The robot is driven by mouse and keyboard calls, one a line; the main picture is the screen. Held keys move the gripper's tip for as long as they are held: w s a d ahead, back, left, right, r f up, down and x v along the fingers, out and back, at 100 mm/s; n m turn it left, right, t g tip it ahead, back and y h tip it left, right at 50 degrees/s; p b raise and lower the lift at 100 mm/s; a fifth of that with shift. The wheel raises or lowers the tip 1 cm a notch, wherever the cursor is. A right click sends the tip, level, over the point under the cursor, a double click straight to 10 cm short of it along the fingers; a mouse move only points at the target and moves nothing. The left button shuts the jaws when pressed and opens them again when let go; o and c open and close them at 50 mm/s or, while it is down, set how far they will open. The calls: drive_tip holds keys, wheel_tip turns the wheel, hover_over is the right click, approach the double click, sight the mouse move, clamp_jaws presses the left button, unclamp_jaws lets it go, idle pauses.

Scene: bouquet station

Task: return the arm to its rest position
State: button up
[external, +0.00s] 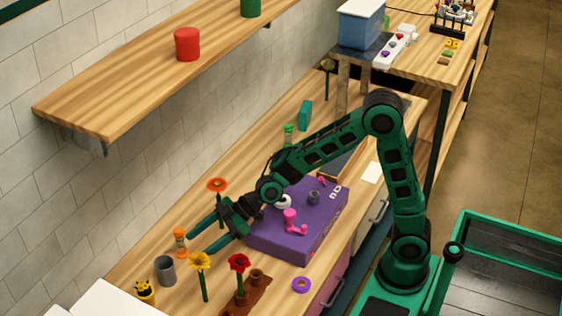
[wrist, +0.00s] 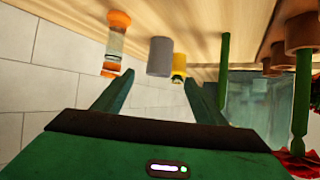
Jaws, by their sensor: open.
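My green arm reaches from its base at the lower right of the external view out over the wooden counter (external: 245,150). My gripper (external: 198,241) is open and empty at the arm's end, left of the purple box (external: 300,240). Its two fingers point toward the lower left. In the wrist view my gripper (wrist: 158,84) shows its fingers spread, with nothing held between them. A grey cup (external: 165,270) stands on the counter beyond the fingertips; it also shows in the wrist view (wrist: 160,56). An orange-capped bottle (external: 180,242) stands close to the fingertips.
A yellow flower (external: 200,263), a red flower (external: 239,264) and a brown holder (external: 246,296) are below my gripper in the picture. An orange flower (external: 217,185) stands behind. A wooden shelf (external: 130,75) holds a red canister (external: 187,44). A purple ring (external: 301,284) lies near the edge.

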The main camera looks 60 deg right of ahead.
drive_tip(key=s+d+r+t+h, duration=0.3)
drive_tip(key=d+r+h, duration=0.2)
drive_tip(key=d+r, duration=0.9)
drive_tip(key=s+d+f+m+g+h, duration=0.1)
drive_tip(key=s+d+f+g+h, duration=0.1)
drive_tip(key=s+d, duration=0.4)
drive_tip(key=s+d+f+m+g+h, duration=0.2)
drive_tip(key=s+d+f+g, duration=0.1)
drive_tip(key=s+d, duration=0.4)
drive_tip(key=s+d+f+m+g+h, duration=0.1)
drive_tip(key=s+d+f+g+h, duration=0.1)
drive_tip(key=s+d, duration=0.5)
wheel_tip(320, 180, down, 2)
drive_tip(key=shift+f+m+g, duration=0.25)
drive_tip(key=shift+m+g, duration=0.15)
drive_tip(key=shift+g, duration=0.3)
drive_tip(key=s+d+f+m+g, duration=0.1)
drive_tip(key=s+d+f+m, duration=0.3)
drive_tip(key=s+d+m, duration=0.2)
drive_tip(key=s+d+f+m+y, duration=0.1)
drive_tip(key=s+d+f+m, duration=0.4)
drive_tip(key=s+d+m, duration=0.1)
drive_tip(key=shift+s+d+g, duration=0.4)
drive_tip(key=shift+s+d, duration=0.05)
drive_tip(key=shift+s, duration=0.65)
